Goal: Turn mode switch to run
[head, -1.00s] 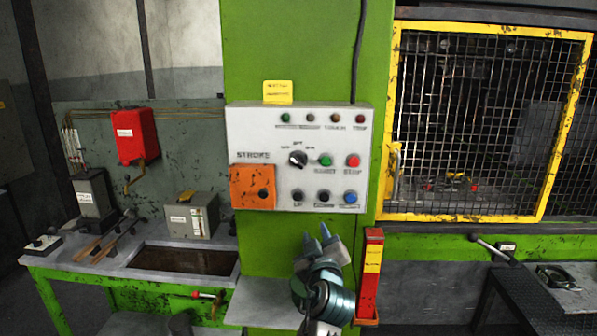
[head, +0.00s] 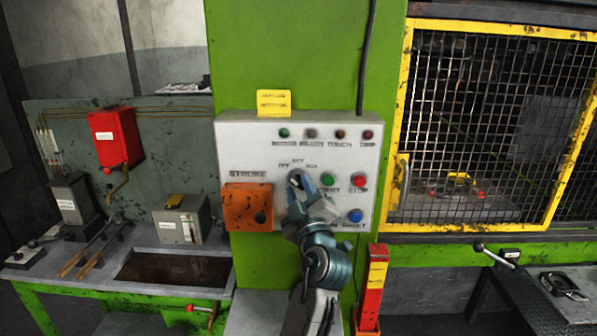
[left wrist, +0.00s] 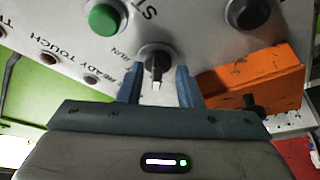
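The black mode switch (left wrist: 157,65) is a round knob with a white pointer, on the grey control panel (head: 240,140). In the left wrist view its pointer faces the bottom of the picture and is not on the RUN label. My left gripper (head: 299,180) is at the switch in the head view and hides most of it. In the left wrist view my left gripper (left wrist: 159,84) is open, with one blue-grey finger on each side of the knob. I cannot tell whether the fingers touch it. My right gripper is not in view.
Close by are a green button (head: 328,180), a red button (head: 358,181), a blue button (head: 355,215) and an orange box (head: 248,198) on the panel. A red post (head: 377,280) stands below right. The yellow-framed mesh guard (head: 400,120) is to the right.

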